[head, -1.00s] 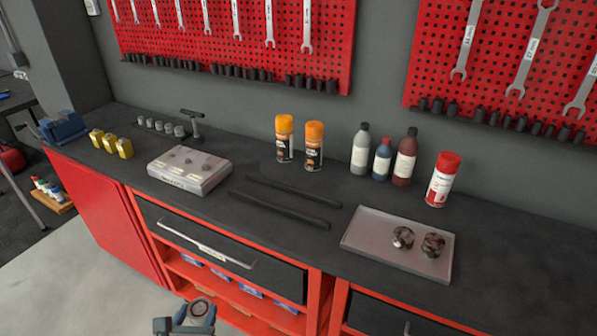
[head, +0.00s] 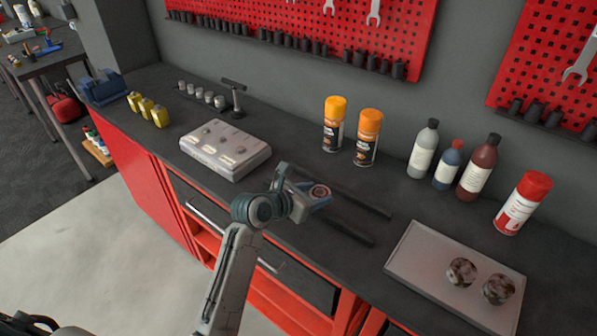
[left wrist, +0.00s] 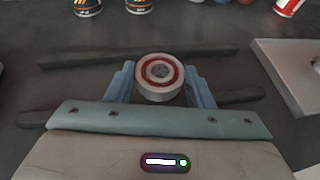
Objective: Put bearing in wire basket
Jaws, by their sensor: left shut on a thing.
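The bearing is a pale ring with a red band around its middle; it shows in the left wrist view (left wrist: 159,78) and small in the head view (head: 319,192). My left gripper (head: 316,194) is shut on the bearing, with one blue finger on each side of it in the left wrist view. It holds the bearing above the dark worktop, over two black bars. No wire basket is in view. My right gripper is not in view.
A grey tray (head: 417,258) with two dark round parts lies to the right. A pale box (head: 225,150) with knobs stands to the left. Orange-capped cans (head: 368,138), several bottles (head: 424,150) and a red-capped can (head: 522,204) stand behind. Black bars (head: 350,228) lie on the worktop.

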